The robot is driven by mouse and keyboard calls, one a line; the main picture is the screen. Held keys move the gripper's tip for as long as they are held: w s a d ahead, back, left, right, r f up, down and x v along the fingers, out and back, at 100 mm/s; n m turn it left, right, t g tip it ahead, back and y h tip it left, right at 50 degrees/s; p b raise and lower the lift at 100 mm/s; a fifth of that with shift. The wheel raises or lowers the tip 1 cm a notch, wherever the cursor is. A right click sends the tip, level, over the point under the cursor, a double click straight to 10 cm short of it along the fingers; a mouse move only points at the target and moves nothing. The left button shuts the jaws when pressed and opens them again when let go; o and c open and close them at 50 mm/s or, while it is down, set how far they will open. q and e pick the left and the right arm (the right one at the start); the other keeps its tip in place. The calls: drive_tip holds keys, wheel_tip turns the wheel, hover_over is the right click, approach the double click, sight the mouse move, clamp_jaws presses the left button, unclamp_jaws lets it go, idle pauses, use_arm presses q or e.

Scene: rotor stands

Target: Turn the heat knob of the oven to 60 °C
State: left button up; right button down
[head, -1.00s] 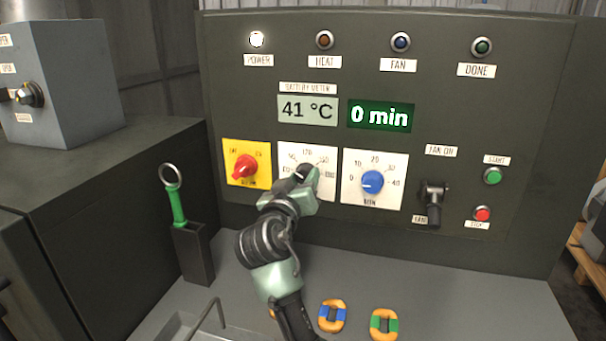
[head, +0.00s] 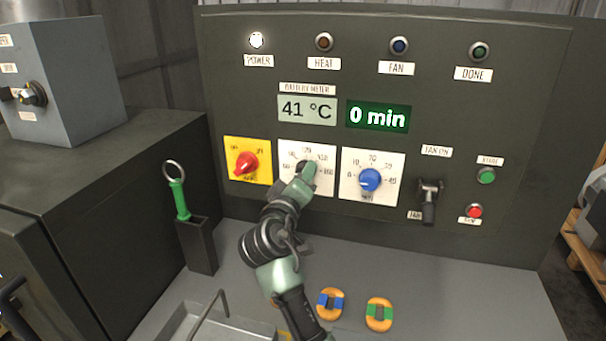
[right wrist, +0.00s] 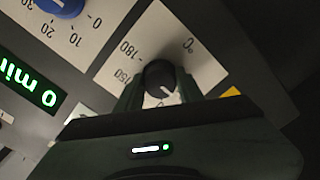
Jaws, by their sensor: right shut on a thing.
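The heat knob (right wrist: 158,76) is a round black knob on a white dial plate (head: 287,186) marked in °C, low on the oven panel. My right gripper (head: 305,173) is on it, and in the right wrist view its fingers (right wrist: 160,84) are shut on the knob from both sides. There the knob's white pointer line points to the lower right, with the dial seen upside down. The 180 and 150 marks show left of the knob; the marks on the right are hidden by a finger. The green-grey display (head: 307,110) reads 41 °C. My left gripper is not in view.
A red knob on a yellow plate (head: 246,163) sits close left of the dial and a blue knob (head: 370,180) close right. A black lever (head: 429,200) stands out further right. A green-handled tool (head: 180,200) stands in a dark holder below left.

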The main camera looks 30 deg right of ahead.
idle(0.3)
drive_tip(key=c, duration=0.9)
unclamp_jaws()
drive_tip(key=shift+a, duration=0.1)
drive_tip(key=v, duration=0.7)
drive_tip(key=shift+s+a, duration=0.25)
drive_tip(key=shift+s, duration=0.05)
